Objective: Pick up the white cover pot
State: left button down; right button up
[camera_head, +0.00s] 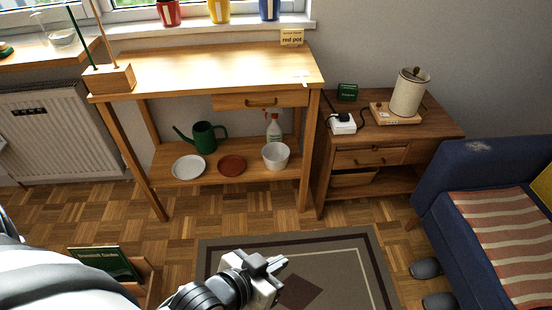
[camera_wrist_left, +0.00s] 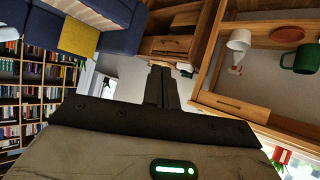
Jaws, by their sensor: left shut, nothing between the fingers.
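The white cover pot (camera_head: 276,156) stands upright on the lower shelf of the wooden table, at the right end of the shelf. It also shows in the left wrist view (camera_wrist_left: 239,40), where the picture is turned over. My left gripper (camera_head: 277,264) is shut and empty, above the rug in front of the table, well short of the pot. Its closed fingers (camera_wrist_left: 162,86) show in the left wrist view. My right gripper is not in view.
On the lower shelf (camera_head: 222,180) are a green watering can (camera_head: 204,136), a white saucer (camera_head: 188,166), a terracotta saucer (camera_head: 232,165) and a spray bottle (camera_head: 274,127). A table leg (camera_head: 305,165) stands right of the pot. A cabinet (camera_head: 375,157) and blue sofa (camera_head: 470,190) are further right.

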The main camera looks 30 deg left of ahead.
aim_at(275, 154)
jog(key=z, duration=0.1)
jog(key=i, duration=0.3)
jog(key=u, duration=1.7)
jog(key=i, duration=1.5)
jog(key=z, duration=0.05)
